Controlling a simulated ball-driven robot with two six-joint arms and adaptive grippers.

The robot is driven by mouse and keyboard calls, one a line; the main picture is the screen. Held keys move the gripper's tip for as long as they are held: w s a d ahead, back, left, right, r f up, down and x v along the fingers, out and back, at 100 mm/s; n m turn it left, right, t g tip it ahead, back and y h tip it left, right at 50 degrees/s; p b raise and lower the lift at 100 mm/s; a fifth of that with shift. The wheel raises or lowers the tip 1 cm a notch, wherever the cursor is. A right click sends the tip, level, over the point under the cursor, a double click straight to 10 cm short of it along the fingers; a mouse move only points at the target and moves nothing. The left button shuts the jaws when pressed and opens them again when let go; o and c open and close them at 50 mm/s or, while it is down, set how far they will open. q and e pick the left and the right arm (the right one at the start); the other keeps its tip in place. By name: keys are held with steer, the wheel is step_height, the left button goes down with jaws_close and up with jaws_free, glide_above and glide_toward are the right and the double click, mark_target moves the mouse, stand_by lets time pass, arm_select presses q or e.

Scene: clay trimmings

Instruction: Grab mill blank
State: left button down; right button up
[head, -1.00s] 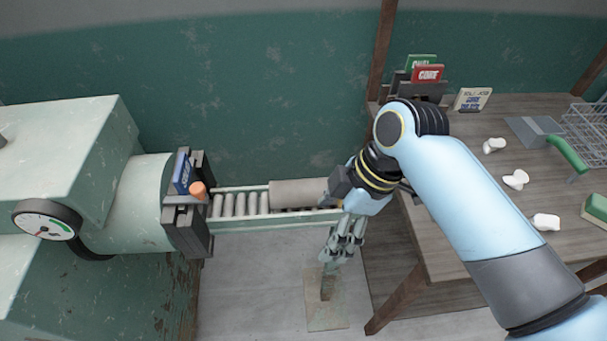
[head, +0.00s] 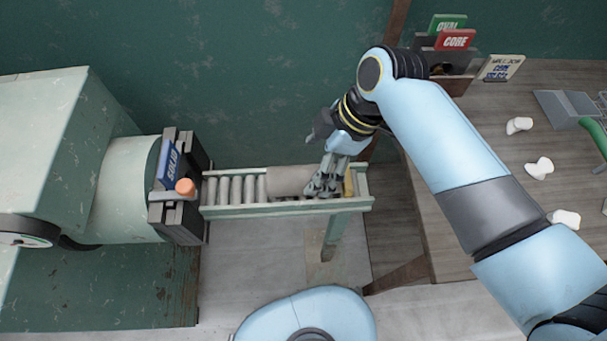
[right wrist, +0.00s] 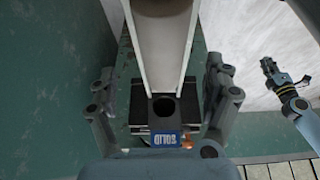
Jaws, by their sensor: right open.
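The mill blank (head: 286,180) is a grey-brown clay cylinder. It lies lengthwise on the roller conveyor (head: 285,212) in front of the mill's mouth. My right gripper (head: 322,188) is over the blank's right end and hides part of it.
The green mill (head: 120,205) stands left, with a blue "SOLID" card (head: 173,163) and an orange knob (head: 185,187) at its mouth. A wooden table (head: 470,130) at right holds white clay pieces (head: 539,168), cards and a green-handled tool. Bare rollers lie left of the blank.

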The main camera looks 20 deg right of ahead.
mark_target(309, 173)
steer(key=shift+a+f, duration=0.15)
steer(key=shift+f, duration=0.3)
steer(key=x, duration=0.4)
steer(key=shift+a+f, duration=0.15)
steer(key=shift+f, duration=0.05)
arm_select(q)
steer(key=shift+w+r+t, duration=0.15)
steer(key=shift+w, duration=0.4)
steer(key=shift+w+r+t, duration=0.15)
steer(key=shift+w, duration=0.4)
steer(key=shift+s+d, duration=0.1)
arm_select(e)
steer(key=shift+s, duration=0.1)
steer(key=shift+c, duration=0.4)
steer(key=c, duration=0.5)
arm_select(q)
steer(key=shift+s, duration=0.3)
arm_select(e)
steer(key=shift+r, duration=0.1)
jaws_close()
